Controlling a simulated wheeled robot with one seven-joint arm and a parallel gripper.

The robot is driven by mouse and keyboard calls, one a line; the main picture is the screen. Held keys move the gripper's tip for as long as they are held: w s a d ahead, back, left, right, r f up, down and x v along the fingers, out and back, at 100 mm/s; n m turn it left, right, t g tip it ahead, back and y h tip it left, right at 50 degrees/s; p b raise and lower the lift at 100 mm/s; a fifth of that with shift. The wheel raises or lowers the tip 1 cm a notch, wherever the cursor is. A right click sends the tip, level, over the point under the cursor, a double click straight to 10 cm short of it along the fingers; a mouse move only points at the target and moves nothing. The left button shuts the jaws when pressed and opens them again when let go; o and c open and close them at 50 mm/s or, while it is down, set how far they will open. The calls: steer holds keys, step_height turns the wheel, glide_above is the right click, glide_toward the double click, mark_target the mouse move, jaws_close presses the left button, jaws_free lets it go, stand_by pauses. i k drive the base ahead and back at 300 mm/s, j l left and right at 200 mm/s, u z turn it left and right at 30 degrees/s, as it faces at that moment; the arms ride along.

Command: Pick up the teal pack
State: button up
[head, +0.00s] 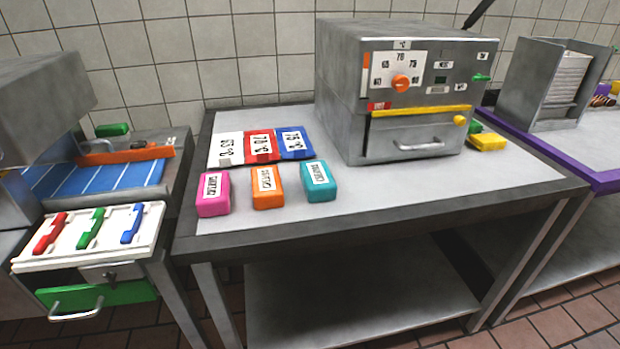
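The teal pack (319,190) is a small rounded block with a white label on top. It lies on the grey table top (400,195), at the right end of a row of three packs. An orange pack (267,196) is to its left, with a gap between them, and a pink pack (213,204) is further left. Nothing covers the teal pack. My gripper is not in view.
White, red and blue number cards (294,143) lie just behind the packs. A grey oven-like machine (400,140) stands behind and right. A yellow block (488,142) lies beside it. The table's front edge (400,230) is close, and the top right of the teal pack is clear.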

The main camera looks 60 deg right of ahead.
mark_target(319, 183)
steer(key=k+l+u, duration=0.1)
steer(key=u, duration=0.25)
steer(key=k+l+u, duration=0.1)
steer(key=u, duration=0.25)
steer(key=k+l+u, duration=0.1)
steer(key=u, duration=0.25)
steer(key=k+l+u, duration=0.2)
steer(key=k, duration=0.25)
steer(key=k+l+u, duration=0.2)
steer(key=k, duration=0.3)
steer(key=k+u, duration=0.2)
steer(key=k, duration=0.25)
steer(key=k+l, duration=0.15)
steer(key=k, duration=0.85)
